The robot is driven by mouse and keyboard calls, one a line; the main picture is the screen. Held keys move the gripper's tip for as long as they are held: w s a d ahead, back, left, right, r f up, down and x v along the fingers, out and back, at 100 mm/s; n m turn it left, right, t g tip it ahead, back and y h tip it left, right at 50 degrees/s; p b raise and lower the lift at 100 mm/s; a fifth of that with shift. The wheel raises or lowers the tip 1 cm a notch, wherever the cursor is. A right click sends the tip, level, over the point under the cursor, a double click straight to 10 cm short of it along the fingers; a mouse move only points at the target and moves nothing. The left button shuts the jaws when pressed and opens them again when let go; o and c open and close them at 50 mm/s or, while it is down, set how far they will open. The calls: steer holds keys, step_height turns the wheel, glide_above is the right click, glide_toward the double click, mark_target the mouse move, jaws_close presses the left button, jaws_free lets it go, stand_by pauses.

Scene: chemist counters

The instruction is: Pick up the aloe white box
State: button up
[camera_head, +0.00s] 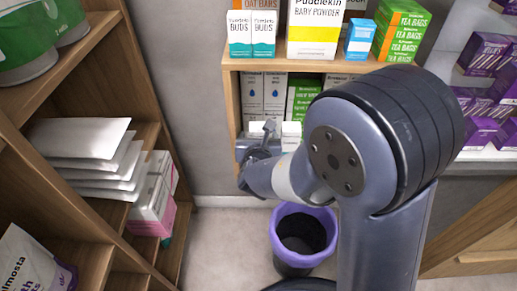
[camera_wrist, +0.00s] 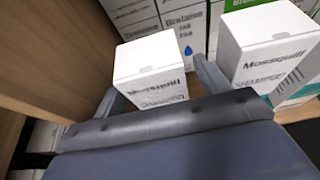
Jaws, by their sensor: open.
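In the wrist view, a white box (camera_wrist: 149,70) with dark print stands between the two fingers of my open gripper (camera_wrist: 157,88). Its label is too blurred and cut off to read, so I cannot tell whether it is the aloe box. I cannot tell whether the fingers touch it. A second white box (camera_wrist: 268,45), marked "Mosquill", stands just right of the right finger. In the head view, my gripper (camera_head: 262,138) is at the front of the lower shelf. A white box (camera_head: 291,131) shows just right of it; my wrist partly hides the area.
Taller white boxes with blue drops (camera_head: 263,92) and green boxes (camera_head: 304,95) stand behind on the same shelf. The upper shelf board (camera_head: 285,64) is above my gripper. A purple bin (camera_head: 302,240) is on the floor below. A wooden shelf unit (camera_head: 100,25) stands left.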

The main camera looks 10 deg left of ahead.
steer(key=shift+c, duration=0.5)
steer(key=c, duration=1)
steer(key=shift+r, duration=0.1)
